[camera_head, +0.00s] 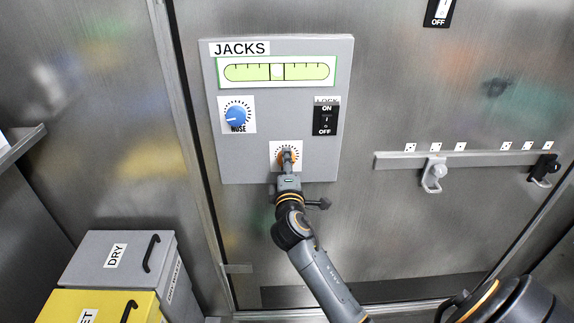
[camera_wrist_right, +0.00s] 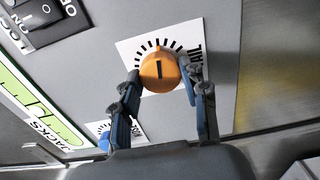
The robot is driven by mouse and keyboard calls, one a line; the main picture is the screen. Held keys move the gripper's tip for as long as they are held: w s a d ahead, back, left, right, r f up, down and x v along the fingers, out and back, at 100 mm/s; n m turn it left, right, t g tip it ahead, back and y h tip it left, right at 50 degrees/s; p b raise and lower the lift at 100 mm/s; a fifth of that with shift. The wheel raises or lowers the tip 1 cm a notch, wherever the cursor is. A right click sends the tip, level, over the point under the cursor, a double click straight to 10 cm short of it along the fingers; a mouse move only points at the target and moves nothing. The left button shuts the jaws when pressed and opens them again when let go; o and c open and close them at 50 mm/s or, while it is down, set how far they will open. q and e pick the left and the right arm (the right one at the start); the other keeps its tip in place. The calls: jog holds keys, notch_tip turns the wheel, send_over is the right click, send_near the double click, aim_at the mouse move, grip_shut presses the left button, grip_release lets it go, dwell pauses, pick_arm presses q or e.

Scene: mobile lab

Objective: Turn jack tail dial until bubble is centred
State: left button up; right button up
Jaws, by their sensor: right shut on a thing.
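The grey JACKS panel (camera_head: 262,185) is on the metal wall. Its green level vial (camera_head: 240,72) shows a pale bubble (camera_head: 277,71) near the middle, between two dark lines. The orange tail dial (camera_head: 288,156) is low on the panel, mostly hidden by my right gripper (camera_head: 287,163). In the right wrist view the tail dial (camera_wrist_right: 160,72) shows a dark pointer line on a white scale card. My right gripper's fingers (camera_wrist_right: 163,88) are shut on it, one at each side. My left gripper is not in view.
A blue NOSE dial (camera_head: 237,115) and a black ON/OFF switch (camera_head: 325,117) sit above the tail dial. A rail with a grey latch (camera_head: 433,175) and a black one (camera_head: 543,169) is at the right. Grey DRY (camera_head: 132,262) and yellow (camera_head: 108,306) boxes stand lower left.

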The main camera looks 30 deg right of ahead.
jog(key=o, duration=1.1)
jog(key=shift+o, duration=0.2)
jog(key=v, duration=1.2)
jog(key=shift+s+d, duration=0.1)
